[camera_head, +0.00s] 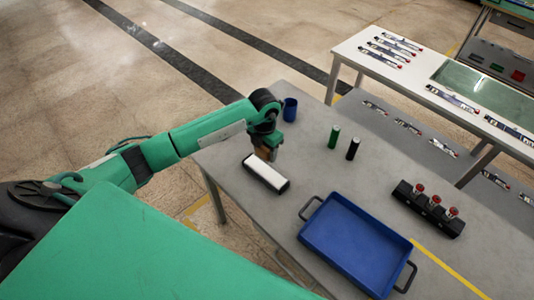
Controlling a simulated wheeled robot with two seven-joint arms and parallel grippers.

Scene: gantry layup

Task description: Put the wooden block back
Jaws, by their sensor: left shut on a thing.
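My left gripper (267,151) reaches in from the left over the grey table (330,180), pointing down. It is shut on a small brown wooden block (264,154), which is partly hidden by the fingers. The block is at the far end of a black holder with a white top (266,173), which lies on the table. I cannot tell whether the block touches the holder or the table. My right gripper is out of view.
A blue tray (304,238) with dark handles stands at the front. A blue cup (290,109), a green cylinder (334,136) and a black cylinder (352,148) stand behind. A black rack (428,208) with red-topped items is at right. The table between them is clear.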

